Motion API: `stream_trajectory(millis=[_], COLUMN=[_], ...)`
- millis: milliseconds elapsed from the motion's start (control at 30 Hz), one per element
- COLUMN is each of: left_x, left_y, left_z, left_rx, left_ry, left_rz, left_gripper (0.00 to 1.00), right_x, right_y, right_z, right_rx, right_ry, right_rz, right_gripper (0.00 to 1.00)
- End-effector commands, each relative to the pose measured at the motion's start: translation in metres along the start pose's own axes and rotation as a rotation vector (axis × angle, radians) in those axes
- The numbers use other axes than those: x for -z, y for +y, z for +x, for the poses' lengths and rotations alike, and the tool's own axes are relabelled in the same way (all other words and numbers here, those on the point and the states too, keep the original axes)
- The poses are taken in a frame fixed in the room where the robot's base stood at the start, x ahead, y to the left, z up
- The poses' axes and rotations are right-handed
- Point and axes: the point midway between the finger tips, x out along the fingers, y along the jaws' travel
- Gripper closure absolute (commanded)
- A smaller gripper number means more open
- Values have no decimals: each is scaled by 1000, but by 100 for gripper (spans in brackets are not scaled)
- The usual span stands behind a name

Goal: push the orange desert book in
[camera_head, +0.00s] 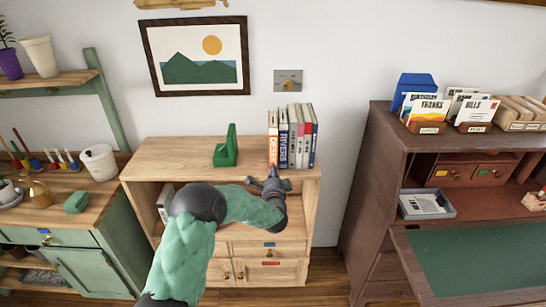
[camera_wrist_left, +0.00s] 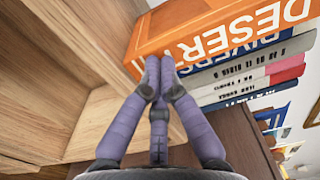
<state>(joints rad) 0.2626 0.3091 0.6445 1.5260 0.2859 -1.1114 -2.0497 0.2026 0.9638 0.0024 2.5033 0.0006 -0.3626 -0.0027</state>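The orange desert book (camera_head: 273,138) stands upright at the left end of a row of books on top of the wooden cabinet. Its orange spine, lettered DESERT, shows large in the left wrist view (camera_wrist_left: 225,30). It appears to stick out in front of the blue Rivers book (camera_head: 283,142) beside it. My left gripper (camera_head: 272,174) is at the cabinet's front edge, just below and in front of the orange spine. In the left wrist view its purple fingers (camera_wrist_left: 158,66) are together, with nothing between them, at the spine's lower edge. Whether they touch it is unclear. My right gripper is out of view.
A green bookend (camera_head: 227,150) stands left of the books, with bare cabinet top (camera_head: 170,152) around it. An open shelf compartment lies below the top. A dark wooden desk (camera_head: 385,165) stands to the right, past a gap.

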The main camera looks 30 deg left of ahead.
Motion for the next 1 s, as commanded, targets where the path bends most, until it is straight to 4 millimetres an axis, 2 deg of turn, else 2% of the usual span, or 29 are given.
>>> stream_trajectory(millis=[1000], left_x=[0], left_y=[0], left_z=[26], left_rx=[1], left_ry=[-1], left_rz=[-1], left_gripper=[100], right_x=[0], right_y=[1], right_z=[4], right_rx=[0], right_ry=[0], right_rz=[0], right_gripper=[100])
